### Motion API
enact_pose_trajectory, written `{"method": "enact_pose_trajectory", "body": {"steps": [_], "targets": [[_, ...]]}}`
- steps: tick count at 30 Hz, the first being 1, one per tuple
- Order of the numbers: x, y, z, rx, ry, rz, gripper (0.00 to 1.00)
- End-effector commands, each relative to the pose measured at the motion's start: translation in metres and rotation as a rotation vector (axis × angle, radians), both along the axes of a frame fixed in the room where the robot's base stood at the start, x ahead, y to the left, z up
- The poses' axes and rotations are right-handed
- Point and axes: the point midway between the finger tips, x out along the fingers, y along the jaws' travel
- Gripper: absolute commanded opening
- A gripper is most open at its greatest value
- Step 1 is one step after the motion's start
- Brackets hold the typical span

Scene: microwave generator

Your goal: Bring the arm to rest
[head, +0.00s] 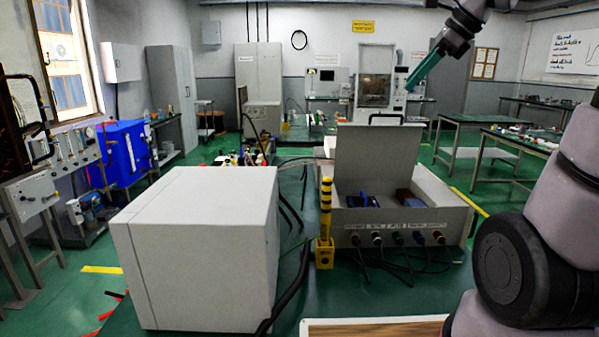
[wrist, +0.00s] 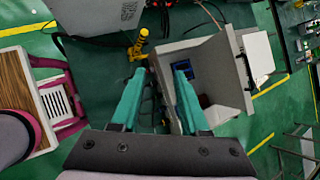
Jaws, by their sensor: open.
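My gripper (wrist: 158,92) shows in the wrist view with its two teal fingers spread apart and nothing between them. In the head view one teal finger of my gripper (head: 425,70) shows at the upper right, raised high above the floor and the benches. My arm comes in from the right edge; part of it is out of the picture. The gripper appears well clear of the open grey box (head: 405,222) below it. That box also shows beyond the fingers in the wrist view (wrist: 243,82).
A large white cabinet (head: 200,250) stands at front left. A yellow post (head: 325,225) stands beside the open box, with dark cables around it. A wooden-topped table (head: 375,328) is at the bottom edge. Green benches (head: 490,122) stand at right. Open green floor lies between them.

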Motion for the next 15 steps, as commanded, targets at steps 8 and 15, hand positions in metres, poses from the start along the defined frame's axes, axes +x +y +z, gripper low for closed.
{"method": "enact_pose_trajectory", "body": {"steps": [8,15], "targets": [[-0.094,0.017,-0.020,-0.497,-0.338,0.575,0.45],[-0.147,0.019,-0.045,-0.871,-0.532,0.998,0.45]]}}
